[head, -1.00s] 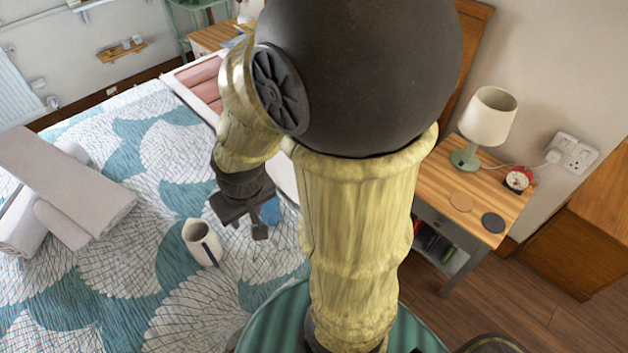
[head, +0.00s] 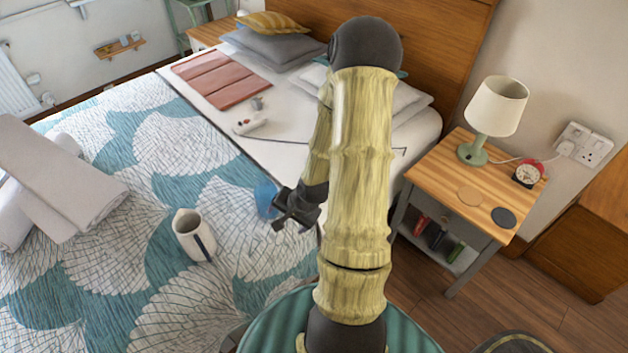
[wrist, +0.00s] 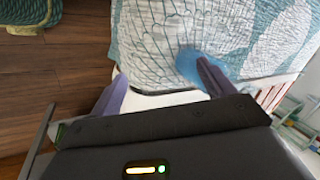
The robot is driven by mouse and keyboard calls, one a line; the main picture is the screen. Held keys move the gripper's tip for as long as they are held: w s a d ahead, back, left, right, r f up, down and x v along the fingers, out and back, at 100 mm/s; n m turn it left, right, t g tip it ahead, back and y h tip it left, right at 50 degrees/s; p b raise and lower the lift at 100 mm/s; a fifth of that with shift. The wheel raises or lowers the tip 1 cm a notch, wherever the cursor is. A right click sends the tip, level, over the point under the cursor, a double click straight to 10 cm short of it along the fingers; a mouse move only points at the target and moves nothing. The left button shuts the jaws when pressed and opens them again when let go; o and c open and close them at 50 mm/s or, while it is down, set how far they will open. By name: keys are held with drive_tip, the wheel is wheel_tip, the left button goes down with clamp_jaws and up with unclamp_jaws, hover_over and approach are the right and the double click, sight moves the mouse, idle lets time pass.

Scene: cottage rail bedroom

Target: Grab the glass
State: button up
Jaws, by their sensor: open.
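A blue, see-through glass (head: 265,202) stands on the patterned bedspread, close to the left of my gripper (head: 284,212) in the head view. Its right side is partly hidden by the gripper there. In the wrist view the glass (wrist: 187,66) shows beside the tip of the right-hand finger, which covers part of it. My gripper (wrist: 162,74) is open, its two fingers spread wide with nothing between them. I cannot tell whether the finger touches the glass.
A white jug (head: 194,236) stands on the bedspread (head: 110,290) left of the glass. Folded towels (head: 60,180) lie at the far left. A nightstand (head: 440,185) with a lamp (head: 492,115) and a clock stands right of my arm.

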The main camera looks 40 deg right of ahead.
drive_tip(key=d+f+m+t+y+b, duration=0.1)
drive_tip(key=d+f+m+t+b, duration=0.4)
drive_tip(key=f+m, duration=0.55)
drive_tip(key=s+d+m+t+h+b, duration=0.1)
drive_tip(key=d+m+t+h+b, duration=0.3)
drive_tip(key=m, duration=1.3)
drive_tip(key=d+t+h, duration=0.3)
drive_tip(key=d+h, duration=0.1)
drive_tip(key=d, duration=0.2)
drive_tip(key=shift+s+r+h, duration=0.3)
drive_tip(key=shift+h, duration=0.1)
drive_tip(key=shift+w+d, duration=0.1)
